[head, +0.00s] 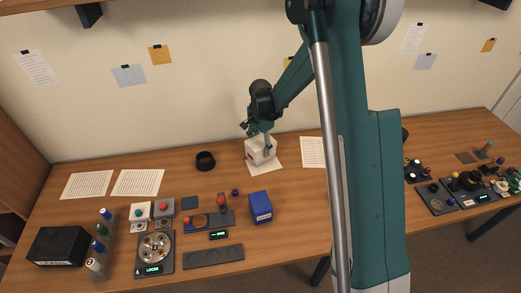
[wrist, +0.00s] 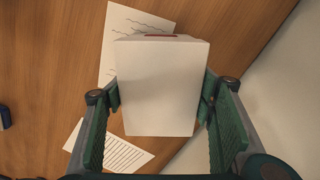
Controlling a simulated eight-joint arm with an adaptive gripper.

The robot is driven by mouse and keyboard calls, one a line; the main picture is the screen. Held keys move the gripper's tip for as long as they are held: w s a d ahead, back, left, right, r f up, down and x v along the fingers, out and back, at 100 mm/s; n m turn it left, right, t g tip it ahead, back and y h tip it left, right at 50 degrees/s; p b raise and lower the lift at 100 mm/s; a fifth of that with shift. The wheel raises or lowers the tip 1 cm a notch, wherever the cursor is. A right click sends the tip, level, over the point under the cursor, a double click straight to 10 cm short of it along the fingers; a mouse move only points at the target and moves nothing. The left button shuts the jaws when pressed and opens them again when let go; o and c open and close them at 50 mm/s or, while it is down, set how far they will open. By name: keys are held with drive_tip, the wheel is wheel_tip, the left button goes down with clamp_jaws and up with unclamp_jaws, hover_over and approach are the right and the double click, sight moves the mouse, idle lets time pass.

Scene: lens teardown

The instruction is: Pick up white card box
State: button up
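The white card box (head: 258,153) stands at the back middle of the table, over a white sheet. In the wrist view the white card box (wrist: 158,85) fills the middle, with a dark red mark along its far top edge. My gripper (head: 264,143) is at the box from above in the head view. In the wrist view the two fingers of my gripper (wrist: 160,98) lie on opposite sides of the box, their tips against it with no clear gap. Whether the box's underside touches the sheet is hidden.
A black ring (head: 205,160) stands left of the box, and a blue box (head: 260,207) stands in front. Several small devices and bottles cover the front left. More parts lie at the far right (head: 468,182). The wall is close behind.

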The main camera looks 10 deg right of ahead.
idle(0.3)
drive_tip(key=shift+r+p, duration=0.45)
drive_tip(key=shift+r, duration=4.55)
